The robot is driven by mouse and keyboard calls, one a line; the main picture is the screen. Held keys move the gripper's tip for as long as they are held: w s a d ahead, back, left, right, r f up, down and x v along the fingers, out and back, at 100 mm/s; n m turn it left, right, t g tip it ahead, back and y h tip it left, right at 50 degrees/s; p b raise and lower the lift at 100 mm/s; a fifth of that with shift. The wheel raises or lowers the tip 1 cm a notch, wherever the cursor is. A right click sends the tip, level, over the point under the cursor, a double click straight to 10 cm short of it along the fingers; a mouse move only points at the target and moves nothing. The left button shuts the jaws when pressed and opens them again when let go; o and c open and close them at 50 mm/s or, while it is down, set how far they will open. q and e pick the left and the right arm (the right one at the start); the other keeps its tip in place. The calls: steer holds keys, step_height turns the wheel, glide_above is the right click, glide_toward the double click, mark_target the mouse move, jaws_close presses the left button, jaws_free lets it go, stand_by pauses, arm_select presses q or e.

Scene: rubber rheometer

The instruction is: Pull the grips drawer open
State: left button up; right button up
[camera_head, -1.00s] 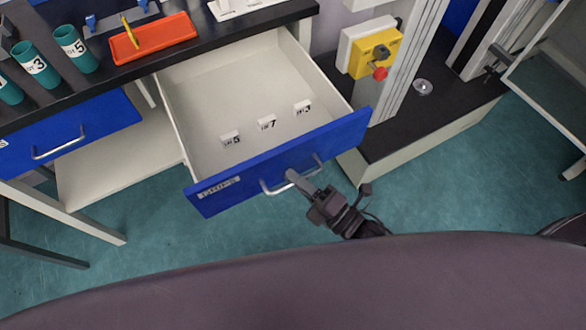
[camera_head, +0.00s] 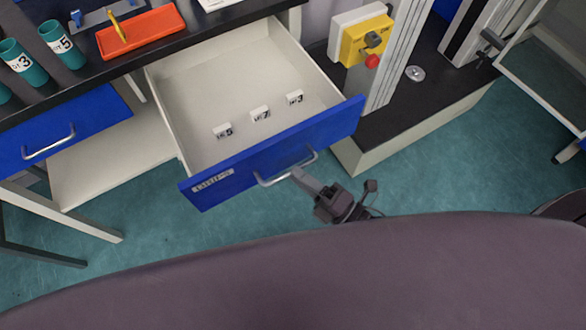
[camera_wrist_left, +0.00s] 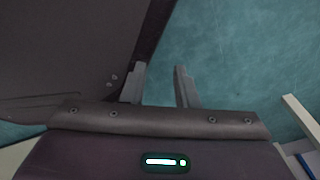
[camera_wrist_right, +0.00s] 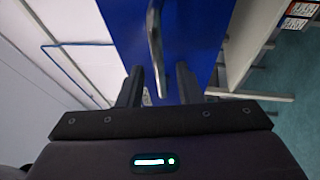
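The grips drawer (camera_head: 190,100) stands pulled out from under the bench, with a blue front (camera_head: 230,172) and a white inside. Its metal handle (camera_head: 285,170) is on the front and also shows in the right wrist view (camera_wrist_right: 155,45). My right gripper (camera_head: 300,174) is at the handle from the front. In the right wrist view its fingers (camera_wrist_right: 158,85) are spread, with the handle between their tips and gaps at both sides. My left gripper (camera_wrist_left: 160,80) is open and empty above the floor, and is hidden in the head view.
Several small white labelled blocks (camera_head: 260,113) sit in the drawer. An orange tray (camera_head: 145,30) and green cups (camera_head: 60,45) stand on the black bench top. A second blue drawer (camera_head: 60,130) is shut at left. A machine base (camera_head: 400,135) stands right of the drawer.

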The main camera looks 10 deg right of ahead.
arm_select(q)
steer(key=shift+w+d+r, duration=0.1)
steer(key=shift+w+d, duration=0.05)
steer(key=shift+w, duration=0.4)
arm_select(e)
steer(key=v, duration=0.5)
arm_select(q)
steer(key=shift+s, duration=0.2)
